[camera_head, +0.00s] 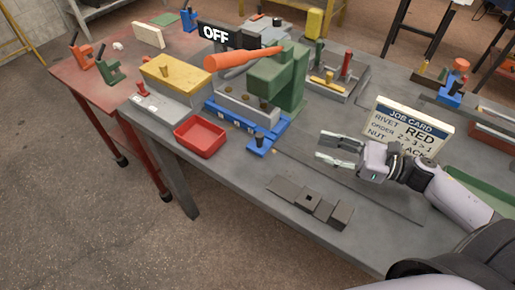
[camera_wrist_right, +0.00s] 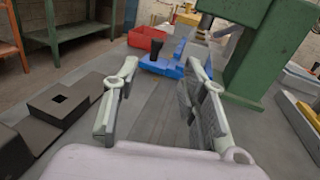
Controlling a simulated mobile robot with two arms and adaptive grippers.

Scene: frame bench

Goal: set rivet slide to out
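What looks like the rivet slide is a blue piece (camera_head: 263,146) with an upright black knob (camera_head: 259,138), low at the front of the green press (camera_head: 285,80). In the right wrist view, the blue piece (camera_wrist_right: 160,68) and its black knob (camera_wrist_right: 156,50) show beyond the fingertips. I cannot tell the slide's exact position along its travel. My right gripper (camera_head: 322,147) is open and empty, to the right of the knob and apart from it, with its fingers pointing left. It also shows open in the wrist view (camera_wrist_right: 163,75). My left gripper is not in view.
A red tray (camera_head: 201,138) stands left of the slide. The press's orange lever (camera_head: 240,58) reaches left above it. A dark block with a square hole (camera_head: 311,202) lies near the front edge. A job card (camera_head: 410,128) stands behind my right gripper. An OFF sign (camera_head: 216,34) is at the back.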

